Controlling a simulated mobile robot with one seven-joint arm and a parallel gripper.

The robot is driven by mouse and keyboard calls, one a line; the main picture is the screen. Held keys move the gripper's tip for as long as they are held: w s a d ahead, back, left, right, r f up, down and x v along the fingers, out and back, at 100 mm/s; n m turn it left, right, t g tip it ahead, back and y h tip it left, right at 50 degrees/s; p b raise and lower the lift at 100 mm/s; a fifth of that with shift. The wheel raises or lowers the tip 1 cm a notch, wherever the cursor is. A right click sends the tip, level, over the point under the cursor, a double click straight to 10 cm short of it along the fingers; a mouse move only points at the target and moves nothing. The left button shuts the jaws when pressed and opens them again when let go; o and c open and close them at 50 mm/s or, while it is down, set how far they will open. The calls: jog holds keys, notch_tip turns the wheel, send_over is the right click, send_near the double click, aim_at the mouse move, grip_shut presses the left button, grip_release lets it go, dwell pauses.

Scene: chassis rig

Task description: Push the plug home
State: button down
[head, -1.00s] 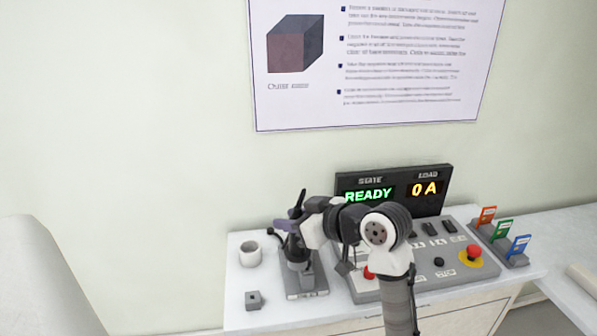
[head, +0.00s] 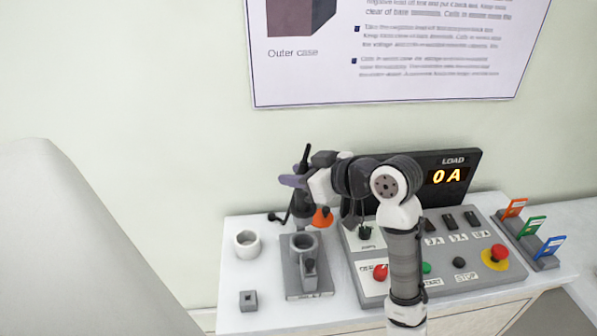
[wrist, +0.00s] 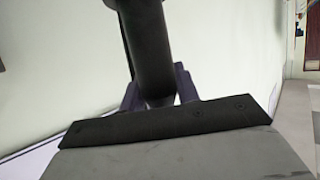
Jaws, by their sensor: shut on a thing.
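My gripper (head: 296,183) has purple fingers and is shut on a dark upright tool (head: 302,212), which may be the plug. In the wrist view the fingers close on a dark cylinder (wrist: 150,45). A thin black part of the tool sticks up above the fingers. An orange cone (head: 322,218) shows beside its lower end; I cannot tell whether it belongs to the tool. The tool appears behind a grey fixture (head: 304,265) with an open round collar on a flat base. The tool's lower tip is not clear.
A grey control panel (head: 440,280) with several buttons stands right of the fixture, my arm in front of it. A display (head: 447,177) behind reads LOAD 0 A. Coloured tags (head: 533,226) stand far right.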

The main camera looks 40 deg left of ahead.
aim_at(300, 212)
jog(key=shift+d, duration=0.1)
jog(key=shift+f, duration=0.15)
jog(key=shift+f+b, duration=2.25)
jog(key=shift+f, duration=0.5)
jog(key=shift+f+b, duration=1.65)
jog(key=shift+f, duration=0.65)
jog(key=c, duration=0.9)
grip_release()
jog(key=shift+c, duration=0.2)
jog(key=shift+d, duration=0.1)
jog(key=b+v, duration=0.2)
jog(key=v, duration=1.1)
jog(key=shift+d+r, duration=0.3)
